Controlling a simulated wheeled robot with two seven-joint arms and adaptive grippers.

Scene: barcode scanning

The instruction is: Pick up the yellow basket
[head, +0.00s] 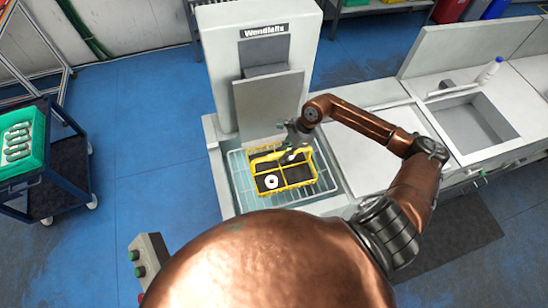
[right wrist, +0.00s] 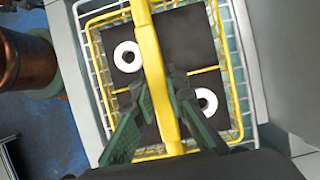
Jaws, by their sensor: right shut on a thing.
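The yellow basket (head: 309,182) sits on a white wire rack (head: 239,183) in the bay of the white Wendlafix machine. It has dark compartments and a yellow bar handle across the middle. In the right wrist view the handle (right wrist: 148,45) runs between the fingers of my right gripper (right wrist: 160,88). My right gripper (head: 291,146) is shut on the handle from above. Two white rings lie in the basket: one at the upper left (right wrist: 128,57) and one right of the handle (right wrist: 206,101). My left gripper is out of view.
The white machine (head: 222,60) rises behind the basket. A counter with a sink (head: 475,125) and a white bottle (head: 488,72) stands to the right. A dark cart with a green tray (head: 22,138) is at the left. Blue floor (head: 150,150) lies between cart and machine.

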